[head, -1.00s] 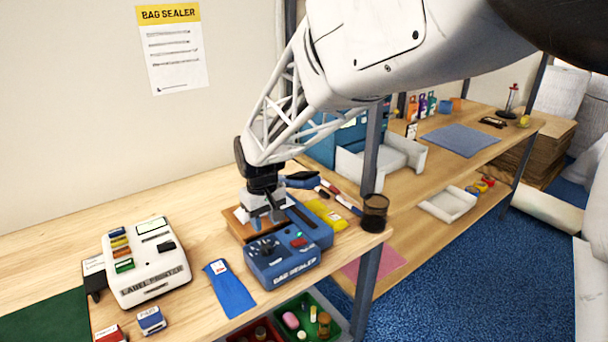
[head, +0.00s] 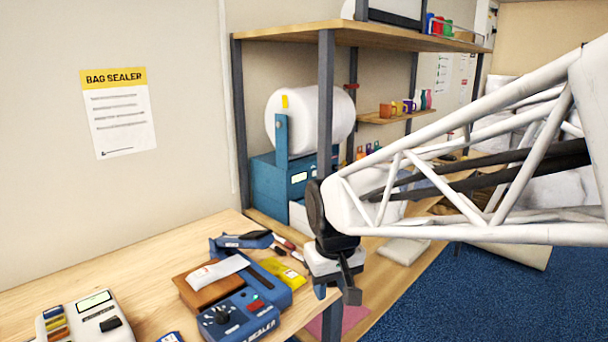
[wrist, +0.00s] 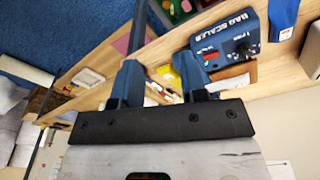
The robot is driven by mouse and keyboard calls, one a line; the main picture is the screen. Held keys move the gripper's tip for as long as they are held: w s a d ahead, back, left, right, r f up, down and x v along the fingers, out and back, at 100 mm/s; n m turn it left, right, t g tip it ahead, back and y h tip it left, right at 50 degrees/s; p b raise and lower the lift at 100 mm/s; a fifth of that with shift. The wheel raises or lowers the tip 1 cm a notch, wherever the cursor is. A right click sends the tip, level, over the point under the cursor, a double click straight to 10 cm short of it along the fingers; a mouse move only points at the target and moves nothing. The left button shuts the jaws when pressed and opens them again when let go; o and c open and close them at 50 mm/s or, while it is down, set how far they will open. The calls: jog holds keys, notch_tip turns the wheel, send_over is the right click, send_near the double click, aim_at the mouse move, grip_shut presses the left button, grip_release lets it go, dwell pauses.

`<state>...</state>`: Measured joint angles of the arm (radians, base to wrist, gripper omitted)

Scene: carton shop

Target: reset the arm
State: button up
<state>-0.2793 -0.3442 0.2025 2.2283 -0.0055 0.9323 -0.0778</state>
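My gripper (head: 347,288) hangs from my raised arm at the right of the bag sealer, in front of the table's right end in the head view. In the wrist view, the two blue fingers of my gripper (wrist: 158,72) stand apart with nothing between them, so it is open and empty. The blue bag sealer (head: 243,312) sits on the wooden table. A white packet (head: 217,270) lies across the brown block (head: 198,290) beside it, clear of my gripper. The bag sealer also shows in the wrist view (wrist: 222,42).
A dark shelf post (head: 326,120) rises close behind my gripper. A yellow packet (head: 283,273) and some tools lie behind the sealer. The white label printer (head: 88,318) is at lower left. Open blue carpet (head: 425,300) lies at right.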

jog(key=s+d+m+t, duration=0.1)
jog(key=s+d+m, duration=0.3)
jog(key=s+d, duration=0.9)
jog(key=s, duration=0.3)
jog(key=shift+d+f, duration=0.15)
jog(key=shift+d, duration=0.05)
